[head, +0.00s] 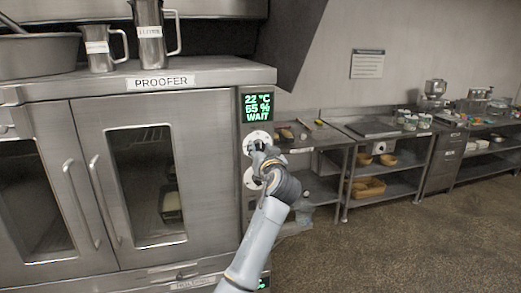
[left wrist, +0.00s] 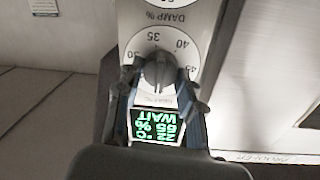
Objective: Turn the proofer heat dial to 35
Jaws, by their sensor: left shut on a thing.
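The heat dial is a white disc (head: 258,137) on the proofer's right-hand panel, just below the green display (head: 257,107). The display reads 22 °C, 65 % and WAIT. In the left wrist view the dial has a grey knob (left wrist: 158,70) and a white scale with 35, 40 and 45 legible. I cannot tell which number the knob points at. My left gripper (head: 262,152) is shut on the knob, with one finger on each side; it also shows in the left wrist view (left wrist: 161,80). A second white dial (head: 249,179), the damp dial, is below, partly hidden by my gripper. My right gripper is out of view.
The proofer (head: 150,100) has two glass doors with upright handles. Metal jugs (head: 150,35) and a large bowl (head: 38,50) stand on top. Steel benches (head: 375,130) with shelves line the wall to the right. The floor (head: 400,240) in front is clear.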

